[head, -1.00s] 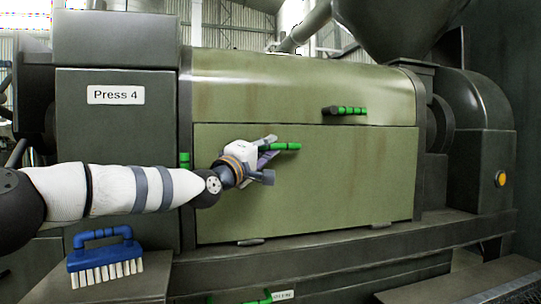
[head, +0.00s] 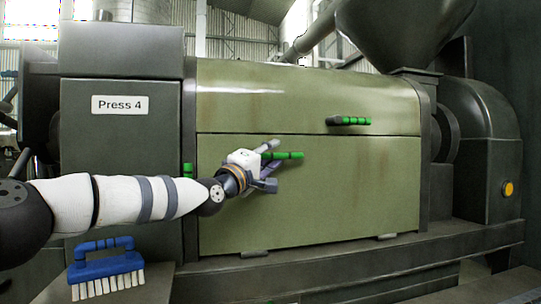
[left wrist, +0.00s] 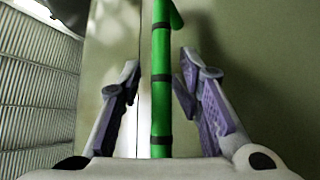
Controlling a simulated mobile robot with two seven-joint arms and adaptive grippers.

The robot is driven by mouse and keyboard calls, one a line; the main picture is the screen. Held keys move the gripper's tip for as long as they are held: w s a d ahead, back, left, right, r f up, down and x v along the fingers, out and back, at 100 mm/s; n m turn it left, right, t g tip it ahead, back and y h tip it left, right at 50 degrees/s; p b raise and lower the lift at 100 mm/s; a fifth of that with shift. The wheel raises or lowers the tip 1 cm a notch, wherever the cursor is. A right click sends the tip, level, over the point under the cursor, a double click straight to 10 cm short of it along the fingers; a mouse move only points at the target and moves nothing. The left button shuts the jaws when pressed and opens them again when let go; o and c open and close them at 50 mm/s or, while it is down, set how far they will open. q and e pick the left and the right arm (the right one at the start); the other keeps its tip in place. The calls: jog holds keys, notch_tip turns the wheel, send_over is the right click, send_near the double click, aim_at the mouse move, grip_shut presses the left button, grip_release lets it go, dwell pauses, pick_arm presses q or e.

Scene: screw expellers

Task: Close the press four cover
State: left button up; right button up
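The press (head: 123,150), labelled "Press 4", has an olive-green upper cover (head: 300,95) and a lower panel (head: 350,195). The two meet along a horizontal seam, with no clear gap visible. The upper cover has a green handle (head: 348,121). The lower panel has a green handle (head: 290,155) near its upper left. My left gripper (head: 268,166) is at the lower handle. In the left wrist view my open left gripper (left wrist: 157,95) has the black-banded green handle (left wrist: 161,85) between its fingers, with space on both sides. My right gripper is out of view.
A blue brush (head: 105,268) with pale bristles stands on a ledge at the lower left. A dark hopper (head: 400,30) rises at the upper right. An orange button (head: 508,189) sits on the right housing. A dark beam (head: 350,262) runs below the panel.

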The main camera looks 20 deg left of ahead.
pick_arm(q)
jog(key=shift+f, duration=0.15)
jog(key=v, duration=1.2)
